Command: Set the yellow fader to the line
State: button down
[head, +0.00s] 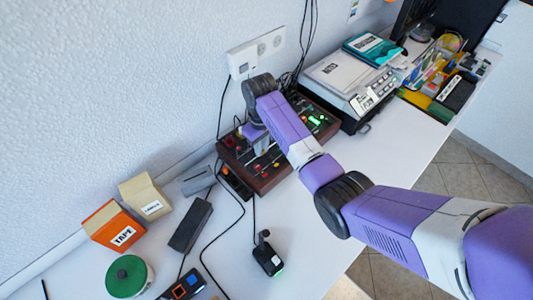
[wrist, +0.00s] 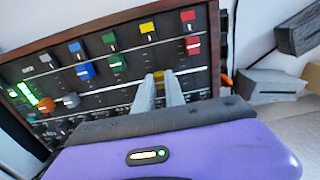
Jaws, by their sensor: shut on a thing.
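A brown-edged control panel (head: 262,183) with coloured faders sits against the wall under my arm. In the wrist view the panel (wrist: 125,78) fills the upper left. My gripper (wrist: 160,78) is over its front, its two grey fingers shut on the yellow fader (wrist: 159,75), which shows only as a small yellow patch between the tips. A yellow square (wrist: 147,28) lies above it on the same track. In the head view my arm hides much of the panel and the fader.
The red fader (wrist: 192,45) is close to the right of my fingers, and the green fader (wrist: 118,61) to the left. A printer-like machine (head: 345,82) stands beyond the panel. An orange tape box (head: 114,228) and cables lie on the near side of the white desk.

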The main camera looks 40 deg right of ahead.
jog(key=shift+w, duration=0.1)
jog(key=c, duration=1.4)
grip_release()
jog(key=shift+r, duration=0.1)
notch_tip(320, 180, up, 8)
jog(key=shift+f, duration=0.15)
